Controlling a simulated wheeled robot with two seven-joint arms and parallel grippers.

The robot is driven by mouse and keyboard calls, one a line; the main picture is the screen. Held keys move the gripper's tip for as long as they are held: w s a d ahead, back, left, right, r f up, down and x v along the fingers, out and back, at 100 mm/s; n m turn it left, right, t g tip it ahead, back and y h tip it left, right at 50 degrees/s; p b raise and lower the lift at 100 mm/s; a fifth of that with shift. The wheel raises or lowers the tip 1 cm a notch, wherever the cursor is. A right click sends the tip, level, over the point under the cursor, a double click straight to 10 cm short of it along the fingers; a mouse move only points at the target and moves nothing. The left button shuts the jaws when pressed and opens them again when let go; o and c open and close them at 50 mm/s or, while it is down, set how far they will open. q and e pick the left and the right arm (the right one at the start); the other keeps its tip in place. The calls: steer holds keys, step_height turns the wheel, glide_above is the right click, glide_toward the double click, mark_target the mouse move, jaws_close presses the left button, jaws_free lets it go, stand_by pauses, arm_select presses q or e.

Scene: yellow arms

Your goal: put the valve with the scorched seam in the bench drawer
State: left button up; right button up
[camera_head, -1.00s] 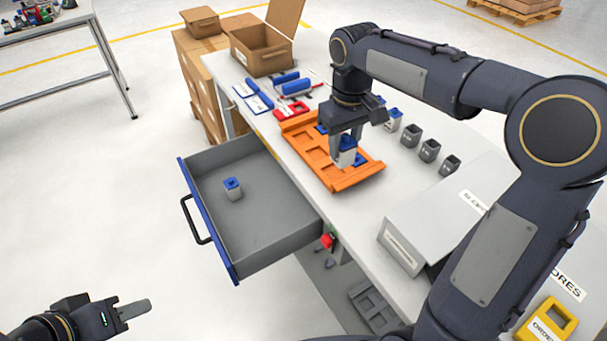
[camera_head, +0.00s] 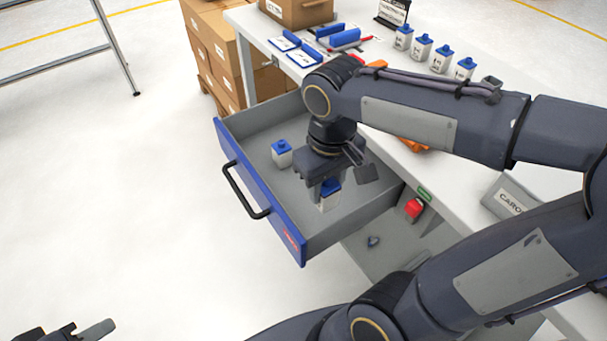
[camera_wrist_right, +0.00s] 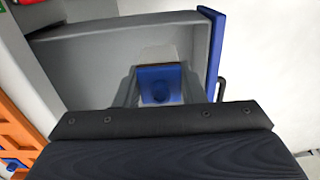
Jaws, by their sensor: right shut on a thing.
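The bench drawer (camera_head: 262,201) is pulled open at the front of the bench, with a blue front panel and black handle. My right gripper (camera_head: 325,197) is shut on a white valve with a blue top (camera_head: 329,194), held upright over or inside the right part of the drawer. In the right wrist view the held valve (camera_wrist_right: 160,86) sits between the fingers, with the drawer wall behind it. I cannot tell whether it touches the floor; no scorched seam shows. Another blue-topped valve (camera_head: 282,154) stands in the drawer to the left. My left gripper (camera_head: 88,332) is at the bottom left, partly cut off.
Several blue-topped valves (camera_head: 422,47) stand in a row at the back of the bench. An orange tray (camera_wrist_right: 15,135) is largely hidden by my right arm in the head view. A red button box (camera_head: 414,208) sits beside the drawer.

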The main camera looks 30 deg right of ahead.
steer(key=w+f, duration=0.2)
steer(key=w, duration=0.1)
steer(key=w+d+f+b, duration=0.1)
steer(key=w+f, duration=0.2)
steer(key=w+d+f, duration=0.1)
steer(key=w+f, duration=0.2)
steer(key=w, duration=0.1)
steer(key=shift+w+d+f+b, duration=0.1)
steer(key=shift+f+b, duration=0.1)
steer(key=shift+f, duration=0.4)
steer(key=shift+w+a+f+b, duration=0.1)
steer(key=shift+f+b, duration=0.15)
steer(key=shift+f, duration=0.35)
steer(key=shift+w+d+f+b, duration=0.1)
steer(key=shift+f+b, duration=0.1)
steer(key=shift+f, duration=0.4)
steer(key=shift+f, duration=0.2)
steer(key=o, duration=1)
steer(key=shift+r, duration=0.15)
